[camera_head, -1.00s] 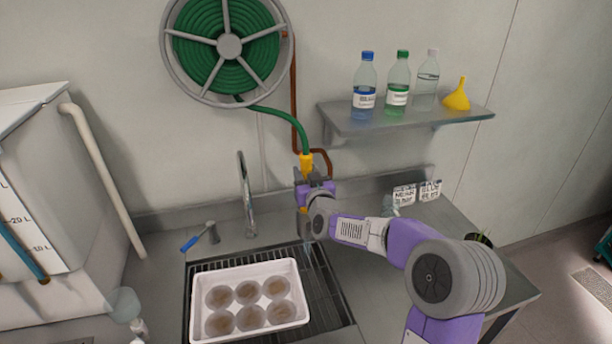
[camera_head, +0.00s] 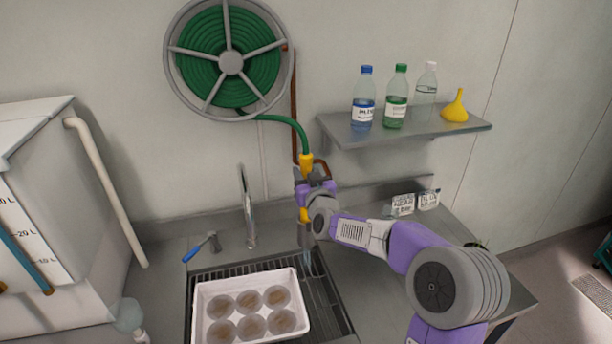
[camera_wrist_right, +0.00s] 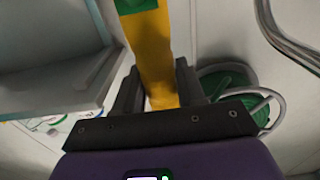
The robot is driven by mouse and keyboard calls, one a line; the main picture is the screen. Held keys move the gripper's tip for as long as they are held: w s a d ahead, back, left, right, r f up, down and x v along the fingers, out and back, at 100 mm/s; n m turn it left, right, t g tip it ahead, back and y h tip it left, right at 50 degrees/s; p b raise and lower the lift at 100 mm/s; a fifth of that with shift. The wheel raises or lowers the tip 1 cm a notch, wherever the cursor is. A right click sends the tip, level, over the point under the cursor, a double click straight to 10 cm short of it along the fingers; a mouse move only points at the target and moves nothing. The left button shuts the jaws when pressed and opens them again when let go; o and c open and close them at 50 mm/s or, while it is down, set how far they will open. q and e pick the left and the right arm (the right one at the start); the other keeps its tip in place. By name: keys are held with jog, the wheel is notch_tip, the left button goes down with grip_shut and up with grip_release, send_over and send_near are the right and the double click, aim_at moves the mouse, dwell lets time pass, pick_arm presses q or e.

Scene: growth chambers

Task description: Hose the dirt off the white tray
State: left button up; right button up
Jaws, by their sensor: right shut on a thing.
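The white tray (camera_head: 212,285) rests on the dark grating of the sink in the head view, its near edge close to the bottom of the picture. Several round greyish-brown dirt patches (camera_head: 276,297) cover its floor. My right gripper (camera_head: 305,200) is shut on the yellow nozzle (camera_head: 306,166) of the green hose (camera_head: 289,121), behind and to the right of the tray. In the wrist view the nozzle (camera_wrist_right: 152,60) runs between the fingers. Pale streaks, which look like water, run down below the nozzle beside the tray's right edge. My left gripper is out of view.
The hose leads to a wall reel (camera_head: 231,62). A metal tap (camera_head: 247,210) stands behind the sink grating (camera_head: 335,300), with a blue-handled tool (camera_head: 200,247) to its left. A shelf (camera_head: 400,130) with bottles and a yellow funnel (camera_head: 455,105) hangs at the right.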

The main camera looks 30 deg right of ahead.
aim_at(308, 157)
jog(key=shift+r, duration=0.25)
jog(key=shift+r+p, duration=2.9)
jog(key=shift+r, duration=1.6)
jog(key=shift+s, duration=0.15)
jog(key=shift+s+a+f+b, duration=0.1)
jog(key=shift+s+a+b, duration=0.05)
jog(key=shift+s+b, duration=0.4)
jog(key=b+v, duration=0.3)
jog(key=v, duration=1.3)
jog(key=shift+s, duration=0.3)
jog(key=shift+f, duration=0.1)
